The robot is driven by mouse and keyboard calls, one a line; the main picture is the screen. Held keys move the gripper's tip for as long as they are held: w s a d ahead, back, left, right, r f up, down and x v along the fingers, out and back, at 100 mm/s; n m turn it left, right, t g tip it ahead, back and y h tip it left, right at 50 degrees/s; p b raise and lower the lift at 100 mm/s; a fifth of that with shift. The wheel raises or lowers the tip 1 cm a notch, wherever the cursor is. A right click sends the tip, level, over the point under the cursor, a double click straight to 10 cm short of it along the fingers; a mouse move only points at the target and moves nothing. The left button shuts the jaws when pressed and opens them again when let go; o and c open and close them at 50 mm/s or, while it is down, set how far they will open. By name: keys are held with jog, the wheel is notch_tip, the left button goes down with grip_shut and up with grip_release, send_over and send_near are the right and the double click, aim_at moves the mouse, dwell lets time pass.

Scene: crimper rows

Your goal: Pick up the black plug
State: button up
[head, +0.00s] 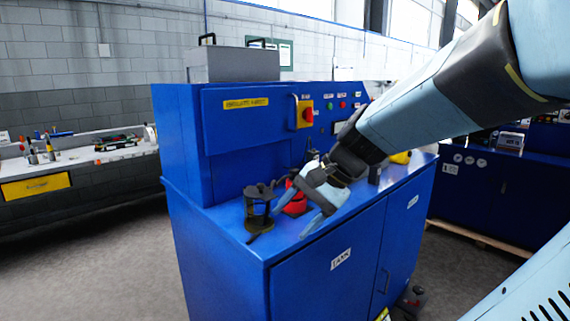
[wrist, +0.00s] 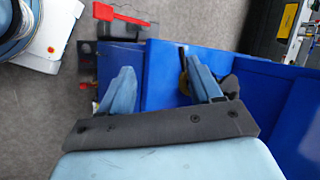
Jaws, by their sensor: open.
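A black spool-shaped object (head: 258,208), which looks like the black plug, stands upright on the blue bench (head: 232,221) near its front left corner. My gripper (head: 290,209) is open just right of it, pointing down and left over the bench top. A red object (head: 294,200) sits behind my fingers and is partly hidden by them.
The blue cabinet's upright panel (head: 245,140) rises behind the bench top, with a yellow and red switch (head: 305,114). A small black block (head: 375,173) and a yellow item (head: 400,157) stand farther right. Grey floor (head: 110,260) is open to the left.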

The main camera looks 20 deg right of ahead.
jog(key=w+d+r+m+t+y, duration=0.1)
jog(key=w+d+m+t+y, duration=0.2)
jog(key=w+m, duration=0.45)
jog(key=m+t+h, duration=0.2)
jog(key=m+t, duration=0.8)
jog(key=m, duration=0.5)
send_near(308, 156)
jog(key=x, duration=0.3)
jog(key=d+x, duration=0.1)
jog(key=x, duration=0.7)
jog(key=shift+w+d+f, duration=0.15)
jog(key=shift+w+f, duration=0.1)
jog(key=shift+w, duration=0.2)
jog(key=shift+c, duration=0.4)
